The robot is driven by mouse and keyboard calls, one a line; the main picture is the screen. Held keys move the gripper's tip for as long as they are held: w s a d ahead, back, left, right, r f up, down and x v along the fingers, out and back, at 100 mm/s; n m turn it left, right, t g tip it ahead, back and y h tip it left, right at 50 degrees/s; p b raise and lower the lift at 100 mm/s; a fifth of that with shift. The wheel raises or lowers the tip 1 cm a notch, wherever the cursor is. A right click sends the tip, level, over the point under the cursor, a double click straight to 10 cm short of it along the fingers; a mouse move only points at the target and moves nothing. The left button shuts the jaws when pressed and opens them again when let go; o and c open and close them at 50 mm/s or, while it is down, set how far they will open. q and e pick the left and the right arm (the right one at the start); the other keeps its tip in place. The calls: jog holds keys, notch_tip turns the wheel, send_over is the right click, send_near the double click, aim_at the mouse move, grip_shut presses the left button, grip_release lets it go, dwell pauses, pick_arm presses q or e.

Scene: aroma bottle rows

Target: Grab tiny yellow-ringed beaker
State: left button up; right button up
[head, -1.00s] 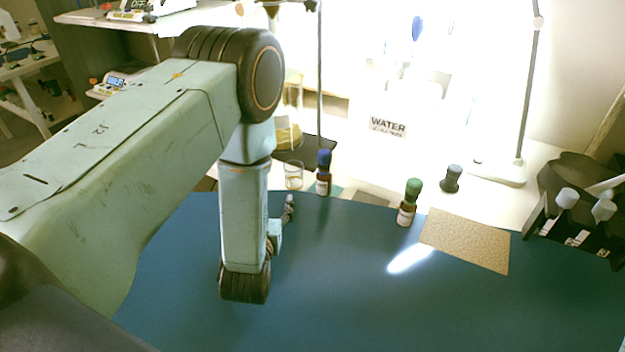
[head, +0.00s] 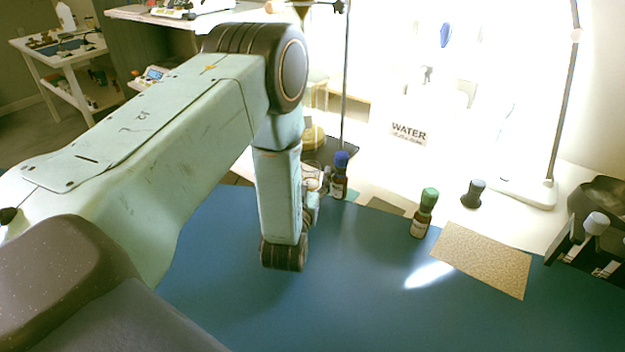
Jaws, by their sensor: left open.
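The tiny glass beaker (head: 311,172) stands at the back edge of the blue mat, just left of the blue-capped bottle. My left arm and gripper partly cover it, and its ring is too small to make out. My left gripper (head: 320,188) is open, close in front of the beaker, with its fingers pointing to the back. I cannot tell whether a finger touches the beaker. My right gripper is not in view.
A blue-capped brown bottle (head: 340,176) stands close to the right of the left gripper. A green-capped bottle (head: 423,214) stands beside a tan board (head: 482,258). A dark rack (head: 580,252) is at the right. The blue mat (head: 350,310) is clear in front.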

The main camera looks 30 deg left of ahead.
aim_at(310, 166)
pick_arm(q)
jog(key=shift+x, duration=1.1)
jog(key=shift+w+a, duration=0.35)
jog(key=shift+w, duration=0.1)
jog(key=shift+d, duration=0.25)
jog(key=shift+c, duration=0.7)
jog(key=shift+a, duration=0.15)
jog(key=c, duration=1)
